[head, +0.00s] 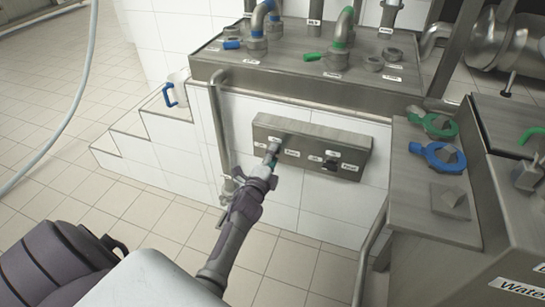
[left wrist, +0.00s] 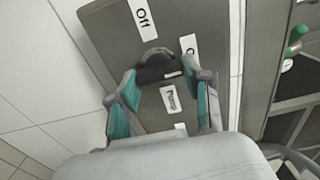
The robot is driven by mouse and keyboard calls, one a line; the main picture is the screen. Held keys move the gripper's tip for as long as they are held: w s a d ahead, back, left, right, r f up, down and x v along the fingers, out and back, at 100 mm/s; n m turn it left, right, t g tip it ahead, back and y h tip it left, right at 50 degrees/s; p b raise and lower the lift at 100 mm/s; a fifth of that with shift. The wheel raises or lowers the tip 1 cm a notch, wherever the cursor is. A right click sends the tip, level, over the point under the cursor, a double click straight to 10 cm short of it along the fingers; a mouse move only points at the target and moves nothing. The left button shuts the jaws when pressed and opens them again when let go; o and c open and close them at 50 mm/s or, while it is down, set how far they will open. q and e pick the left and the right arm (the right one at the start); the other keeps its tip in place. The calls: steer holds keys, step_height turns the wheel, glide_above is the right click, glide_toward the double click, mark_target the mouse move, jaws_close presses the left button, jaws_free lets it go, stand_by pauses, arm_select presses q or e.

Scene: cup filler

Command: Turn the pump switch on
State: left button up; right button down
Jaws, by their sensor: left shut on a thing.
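The grey metal switch panel (head: 312,148) is fixed to the white tiled wall in the head view. My left gripper (head: 271,154) reaches up to its left half. In the left wrist view, the dark pump switch (left wrist: 157,72) sits between my left fingertips, and the gripper is shut on it. An "Off" label (left wrist: 143,14) is above and left of the switch. A second label above right is partly hidden by a finger. A "Pump" label (left wrist: 170,99) is below it. I cannot tell exactly which way the switch points. My right gripper is not in view.
A second dark switch (head: 330,164) is on the panel's right half. A metal counter (head: 300,70) with pipes and blue and green handles is above. A metal cabinet (head: 430,190) stands at the right. A vertical pipe (head: 217,130) runs left of the panel.

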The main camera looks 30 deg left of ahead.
arm_select(q)
steer(key=shift+f, duration=0.1)
steer(key=o, duration=1.2)
steer(key=shift+c, duration=0.2)
steer(key=v, duration=1.2)
